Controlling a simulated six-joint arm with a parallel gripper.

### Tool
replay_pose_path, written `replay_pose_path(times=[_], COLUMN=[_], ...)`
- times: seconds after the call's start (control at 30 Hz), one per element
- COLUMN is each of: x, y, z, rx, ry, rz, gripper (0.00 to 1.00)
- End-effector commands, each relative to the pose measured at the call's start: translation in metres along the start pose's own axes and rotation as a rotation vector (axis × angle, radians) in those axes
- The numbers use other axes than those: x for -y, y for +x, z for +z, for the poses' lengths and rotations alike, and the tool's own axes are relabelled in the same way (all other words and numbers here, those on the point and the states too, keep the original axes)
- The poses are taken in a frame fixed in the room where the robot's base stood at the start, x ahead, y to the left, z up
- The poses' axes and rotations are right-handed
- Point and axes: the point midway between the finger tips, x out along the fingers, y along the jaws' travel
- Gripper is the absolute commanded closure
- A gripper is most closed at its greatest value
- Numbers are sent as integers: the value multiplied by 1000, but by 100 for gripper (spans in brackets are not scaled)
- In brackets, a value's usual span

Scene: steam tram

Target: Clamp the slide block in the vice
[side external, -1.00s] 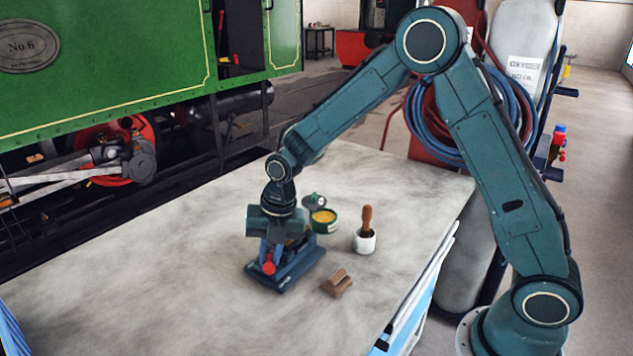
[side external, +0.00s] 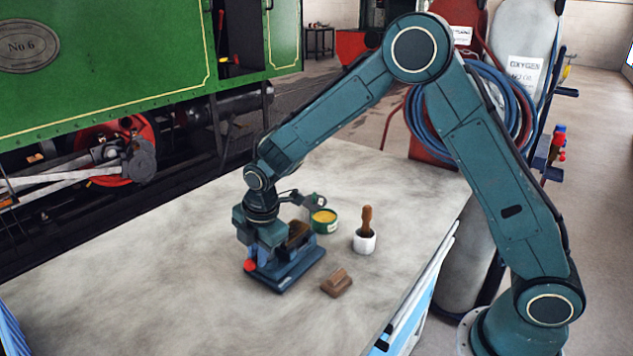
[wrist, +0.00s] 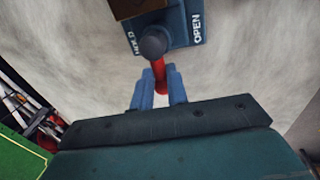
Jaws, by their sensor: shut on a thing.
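The blue vice (side external: 290,272) stands on the bench, with a brown block (side external: 299,234) showing at its jaws, partly hidden by my wrist. I cannot tell how tightly the jaws hold it. My gripper (side external: 254,258) is at the vice's left side, shut on its red lever handle (side external: 250,266). In the wrist view, the gripper's blue fingers (wrist: 159,84) are around the red lever (wrist: 161,76), which runs down from a dark round pivot. The vice body (wrist: 181,22) there bears the marks HOLD at left and OPEN at right.
A brown stepped block (side external: 337,283) lies loose right of the vice. A white pot with a wooden-handled brush (side external: 365,240) and a green tin of yellow stuff (side external: 323,221) stand behind. The bench (side external: 130,270) is clear at left and front.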

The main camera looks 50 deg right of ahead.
Motion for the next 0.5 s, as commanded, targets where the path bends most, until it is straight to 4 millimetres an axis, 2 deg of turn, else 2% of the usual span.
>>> replay_pose_path(times=[0.5], x=[-17], y=[2], z=[1], rx=[94], ry=[480], rz=[4], gripper=[100])
